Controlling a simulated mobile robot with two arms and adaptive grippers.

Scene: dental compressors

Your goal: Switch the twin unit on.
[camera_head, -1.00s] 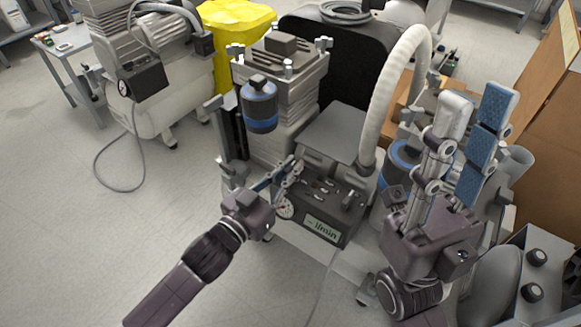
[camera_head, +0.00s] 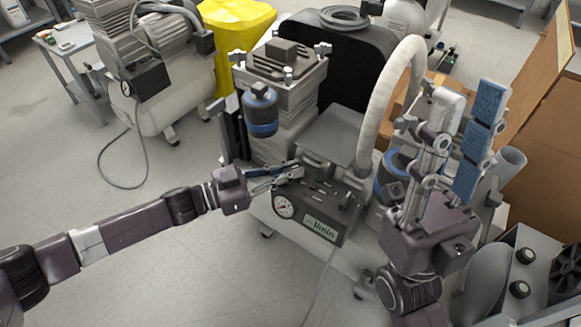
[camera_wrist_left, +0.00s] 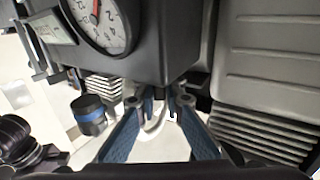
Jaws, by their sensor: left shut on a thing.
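A wheeled compressor unit (camera_head: 300,75) with a ribbed grey block and blue-banded canisters stands in the middle of the head view. Its dark control box (camera_head: 325,212) carries a round gauge (camera_head: 284,206), a lit display and small controls on top. The gauge also shows in the left wrist view (camera_wrist_left: 104,22). My left gripper (camera_head: 297,171) is at the box's back left edge. Its blue-padded fingers are shut on a small part there, mostly hidden by the fingers. My right gripper (camera_head: 472,92) is open and empty, fingers up, right of the unit.
Another compressor (camera_head: 150,65) with a tank and gauge stands at the back left, its cable on the floor. A pale hose (camera_head: 388,95) arches behind the control box. A grey box with knobs (camera_head: 522,270) is at the lower right. The floor at front left is clear.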

